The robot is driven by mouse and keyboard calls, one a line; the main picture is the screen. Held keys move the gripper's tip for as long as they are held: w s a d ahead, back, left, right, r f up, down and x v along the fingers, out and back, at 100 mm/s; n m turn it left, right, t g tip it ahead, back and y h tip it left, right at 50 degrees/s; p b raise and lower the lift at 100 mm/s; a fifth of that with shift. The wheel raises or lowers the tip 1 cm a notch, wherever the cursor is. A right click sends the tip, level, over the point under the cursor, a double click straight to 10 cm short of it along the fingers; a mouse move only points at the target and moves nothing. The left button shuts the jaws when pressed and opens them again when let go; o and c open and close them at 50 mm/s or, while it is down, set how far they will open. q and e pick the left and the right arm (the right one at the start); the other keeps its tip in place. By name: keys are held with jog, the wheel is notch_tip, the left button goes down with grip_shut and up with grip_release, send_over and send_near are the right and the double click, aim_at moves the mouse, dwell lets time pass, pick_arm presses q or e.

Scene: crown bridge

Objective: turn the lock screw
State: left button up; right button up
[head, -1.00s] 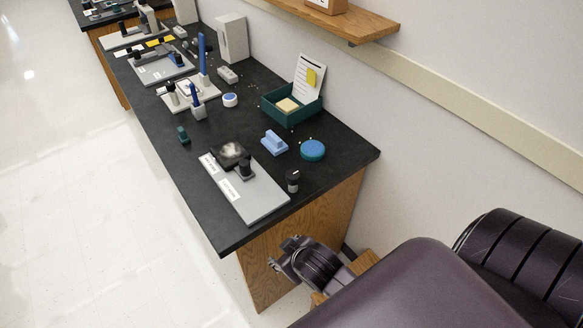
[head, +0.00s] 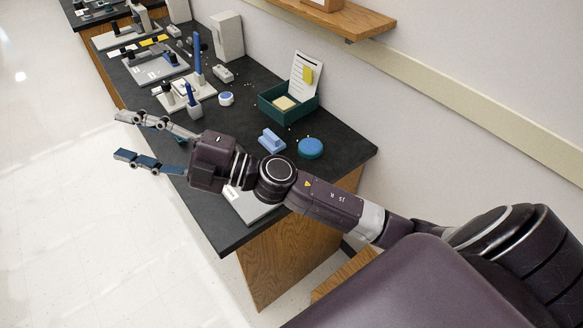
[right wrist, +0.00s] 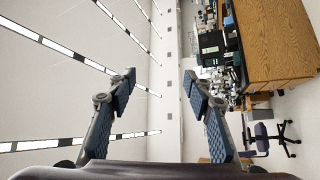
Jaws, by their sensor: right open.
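The grey plate (head: 247,206) lies at the near end of the black bench. My right forearm and wrist cover most of it, along with the black fixture and dark knobs that stood on and beside it. I cannot make out a lock screw now. My right gripper (head: 120,136) is open and empty. It reaches past the bench's left edge in the head view, fingers pointing left. In the right wrist view its two fingers (right wrist: 160,82) stand wide apart with nothing between them. My left gripper is not in view.
A light blue block (head: 271,140), a round blue pad (head: 310,148) and a green tray (head: 312,104) stand right of my arm. More fixtures and a blue-handled tool (head: 192,101) stand farther back. A wooden shelf (head: 336,16) juts from the wall. Floor left is clear.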

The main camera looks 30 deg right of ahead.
jog(key=s+a+f+n+g, duration=0.3)
jog(key=a+f+n+g, duration=0.1)
jog(key=n+g, duration=0.35)
jog(key=n+g+h, duration=0.3)
jog(key=g+h, duration=0.3)
jog(key=h, duration=1)
send_over(292, 168)
jog(key=s+a, duration=0.1)
jog(key=a, duration=0.1)
jog(key=shift+m, duration=0.25)
jog(key=f, duration=1.3)
jog(key=shift+d+f, duration=0.25)
jog(key=shift+f, duration=0.05)
jog(key=shift+s+d+h, duration=0.1)
jog(key=shift+d+h, duration=0.2)
jog(key=shift+d, duration=0.1)
notch_tip(292, 168, down, 8)
jog(key=shift+a+r+p, duration=0.1)
jog(key=shift+r+p, duration=0.1)
jog(key=shift+p, duration=0.65)
jog(key=c, duration=1.2)
